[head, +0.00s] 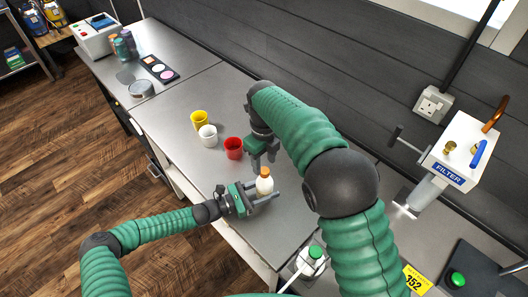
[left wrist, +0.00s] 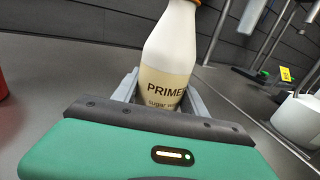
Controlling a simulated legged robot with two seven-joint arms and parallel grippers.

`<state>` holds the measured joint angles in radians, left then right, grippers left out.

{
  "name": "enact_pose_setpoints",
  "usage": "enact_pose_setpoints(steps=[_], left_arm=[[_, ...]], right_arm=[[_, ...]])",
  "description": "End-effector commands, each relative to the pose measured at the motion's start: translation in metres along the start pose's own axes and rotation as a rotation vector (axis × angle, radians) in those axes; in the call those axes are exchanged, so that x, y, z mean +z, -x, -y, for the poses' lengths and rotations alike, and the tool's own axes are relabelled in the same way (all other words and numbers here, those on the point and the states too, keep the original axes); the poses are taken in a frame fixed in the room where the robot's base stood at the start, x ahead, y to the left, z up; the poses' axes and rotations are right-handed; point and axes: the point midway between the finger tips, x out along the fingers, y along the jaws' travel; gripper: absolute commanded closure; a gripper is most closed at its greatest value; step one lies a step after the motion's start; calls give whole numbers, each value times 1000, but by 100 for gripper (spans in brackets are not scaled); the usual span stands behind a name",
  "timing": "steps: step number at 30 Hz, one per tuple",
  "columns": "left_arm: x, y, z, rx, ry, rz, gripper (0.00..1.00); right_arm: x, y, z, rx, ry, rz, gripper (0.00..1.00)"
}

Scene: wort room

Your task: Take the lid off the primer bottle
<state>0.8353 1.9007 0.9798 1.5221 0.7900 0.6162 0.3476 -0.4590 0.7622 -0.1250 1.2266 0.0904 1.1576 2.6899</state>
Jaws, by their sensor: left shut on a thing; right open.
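The primer bottle (head: 265,185) is white with an orange lid (head: 266,171) on top. It stands upright near the front edge of the steel bench. My left gripper (head: 264,195) is shut on the bottle's body from the left. In the left wrist view the bottle (left wrist: 168,60) shows its tan label between the fingers, and its top is cut off by the frame. My right gripper (head: 262,160) is open, pointing down just above and slightly left of the lid, apart from it as far as I can see.
Red (head: 233,148), white (head: 208,135) and yellow (head: 199,119) cups stand left of the bottle. A filter unit (head: 465,150) stands at the right. A white container with a green top (head: 315,252) is near the front. A palette (head: 159,69) lies farther back. Bare bench surrounds the bottle.

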Motion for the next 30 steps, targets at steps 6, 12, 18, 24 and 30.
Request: enact_pose_setpoints(steps=[6,12,18,24,30], left_arm=[[-2,1,0,1,0,-5,100],[-2,1,0,2,0,-5,100],[-2,1,0,2,0,-5,100],[-2,1,0,2,0,-5,100],[-2,1,0,2,1,-5,100]], right_arm=[[0,-29,0,0,1,1,55],[0,-33,0,0,1,2,55],[0,-33,0,0,1,1,69],[0,-32,0,0,2,1,96],[0,-32,0,0,2,1,100]])
